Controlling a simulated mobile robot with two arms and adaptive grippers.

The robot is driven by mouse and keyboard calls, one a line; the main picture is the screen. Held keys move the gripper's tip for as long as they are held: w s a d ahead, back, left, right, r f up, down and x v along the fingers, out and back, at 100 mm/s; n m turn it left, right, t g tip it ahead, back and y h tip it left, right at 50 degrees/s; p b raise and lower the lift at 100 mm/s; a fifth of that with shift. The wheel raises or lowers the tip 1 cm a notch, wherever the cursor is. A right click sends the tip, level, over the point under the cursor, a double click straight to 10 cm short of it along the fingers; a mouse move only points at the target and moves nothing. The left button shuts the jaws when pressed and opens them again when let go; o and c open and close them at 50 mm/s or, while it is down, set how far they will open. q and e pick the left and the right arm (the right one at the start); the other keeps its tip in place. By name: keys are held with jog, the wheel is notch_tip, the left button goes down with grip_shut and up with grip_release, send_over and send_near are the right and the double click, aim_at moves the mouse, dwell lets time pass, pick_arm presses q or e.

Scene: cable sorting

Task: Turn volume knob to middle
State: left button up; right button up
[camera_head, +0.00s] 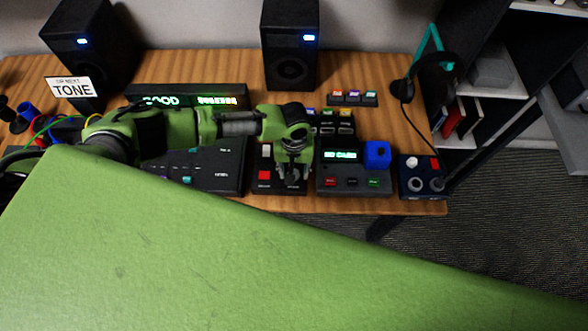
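My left gripper (291,178) points down over a small dark control box (264,187) with a red button and a white button. The fingers are small and partly hidden by the wrist, so I cannot tell whether they are open or shut, or whether they touch a knob. No volume label is readable. A dark blue box (423,192) at the table's right end has a round ring-like control (415,184), a white knob and a red part. Which control is the volume knob cannot be told. My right gripper is not in view.
A black device with a green display (341,156) and a blue block (377,154) stands right of the gripper. A wide dark panel (215,170) lies left. Speakers (290,45) stand behind, headphones (432,78) on the right. Colored cables (62,125) lie far left.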

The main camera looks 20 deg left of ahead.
pick_arm(q)
jog(key=c, duration=1.1)
jog(key=shift+m, duration=0.3)
jog(key=shift+r+m+p, duration=0.1)
jog(key=shift+m+p, duration=0.5)
jog(key=shift+m, duration=0.3)
jog(key=m+p, duration=0.1)
jog(key=m, duration=0.2)
jog(key=shift+m, duration=0.4)
jog(key=m, duration=0.5)
jog(key=shift+p, duration=0.4)
jog(key=m, duration=0.6)
jog(key=shift+m, duration=0.3)
